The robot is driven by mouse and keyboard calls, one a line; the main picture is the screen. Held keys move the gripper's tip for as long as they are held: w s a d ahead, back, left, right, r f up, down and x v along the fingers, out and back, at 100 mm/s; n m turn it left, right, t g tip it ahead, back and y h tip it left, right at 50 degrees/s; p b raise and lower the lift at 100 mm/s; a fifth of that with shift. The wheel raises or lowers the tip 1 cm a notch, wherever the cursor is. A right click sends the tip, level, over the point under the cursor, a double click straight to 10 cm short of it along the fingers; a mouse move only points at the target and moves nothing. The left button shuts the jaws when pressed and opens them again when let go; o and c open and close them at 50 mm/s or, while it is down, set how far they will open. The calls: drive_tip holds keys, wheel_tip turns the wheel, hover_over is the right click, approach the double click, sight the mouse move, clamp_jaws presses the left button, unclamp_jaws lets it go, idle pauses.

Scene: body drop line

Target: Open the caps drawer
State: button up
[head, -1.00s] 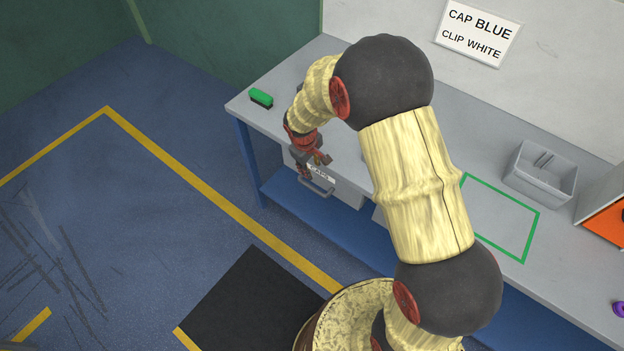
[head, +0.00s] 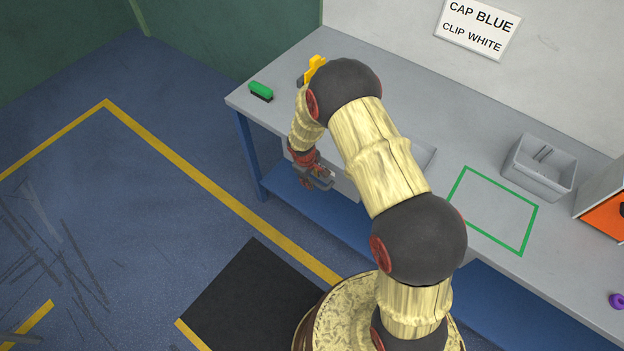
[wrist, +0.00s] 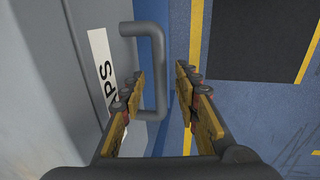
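The caps drawer (wrist: 115,45) has a grey front with a white label, partly covered, on which "APS" can be read. Its grey bar handle (wrist: 158,70) stands out from the front in the wrist view. In the head view the drawer (head: 347,187) is under the bench top, with its label and handle hidden by my gripper (head: 322,181). In the wrist view my gripper (wrist: 163,82) is open, with one finger on each side of the handle bar. I see no clear contact and cannot tell how deep the fingers reach around it. The drawer looks shut.
The grey bench (head: 290,72) carries a green brush (head: 261,91), a yellow object (head: 315,68), a grey bin (head: 540,168) and a green-outlined square (head: 493,209). A blue lower shelf (head: 290,200) runs beneath. The floor left of the bench is clear.

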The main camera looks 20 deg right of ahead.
drive_tip(key=shift+c, duration=1.4)
clamp_jaws()
